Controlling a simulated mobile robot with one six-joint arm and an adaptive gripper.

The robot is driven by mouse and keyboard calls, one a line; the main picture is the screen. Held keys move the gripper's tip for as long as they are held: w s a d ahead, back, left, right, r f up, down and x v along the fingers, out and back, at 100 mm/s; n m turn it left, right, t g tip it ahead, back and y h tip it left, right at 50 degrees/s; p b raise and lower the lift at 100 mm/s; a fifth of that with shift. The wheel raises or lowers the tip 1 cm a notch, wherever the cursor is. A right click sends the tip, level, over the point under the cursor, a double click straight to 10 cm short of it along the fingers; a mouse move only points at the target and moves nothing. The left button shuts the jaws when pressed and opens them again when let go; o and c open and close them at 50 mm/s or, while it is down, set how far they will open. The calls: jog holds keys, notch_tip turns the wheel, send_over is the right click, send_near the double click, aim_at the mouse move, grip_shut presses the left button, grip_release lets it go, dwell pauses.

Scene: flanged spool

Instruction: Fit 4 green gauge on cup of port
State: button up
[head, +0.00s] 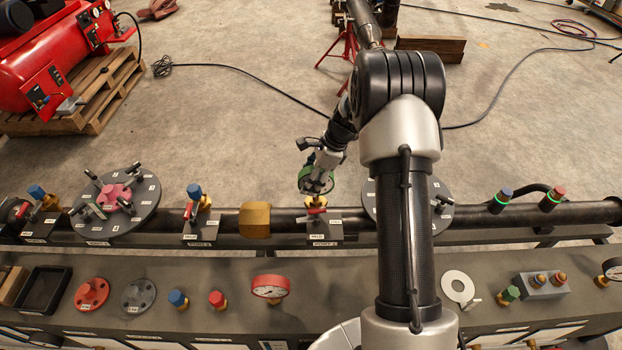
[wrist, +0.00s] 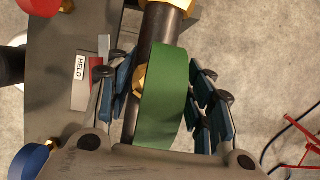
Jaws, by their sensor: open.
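In the wrist view the green gauge (wrist: 165,95) shows edge-on as a wide green band between the two fingers. My gripper (head: 316,180) is open around it in the head view; in the wrist view the gripper (wrist: 160,90) has a finger on each side, with a gap at the right. The port's brass cup (head: 317,200) is just below the gauge, partly hidden by the gripper. I cannot tell how fully the gauge sits on the cup.
The dark pipe (head: 350,217) runs across, with a brass-coloured block (head: 256,220) left of the port. A blue-capped fitting (head: 195,193) stands farther left. A red gauge (head: 270,287) and loose caps lie on the front bench (head: 240,320). My arm hides part of a flange disc (head: 372,205).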

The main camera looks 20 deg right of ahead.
jog(key=v, duration=1.2)
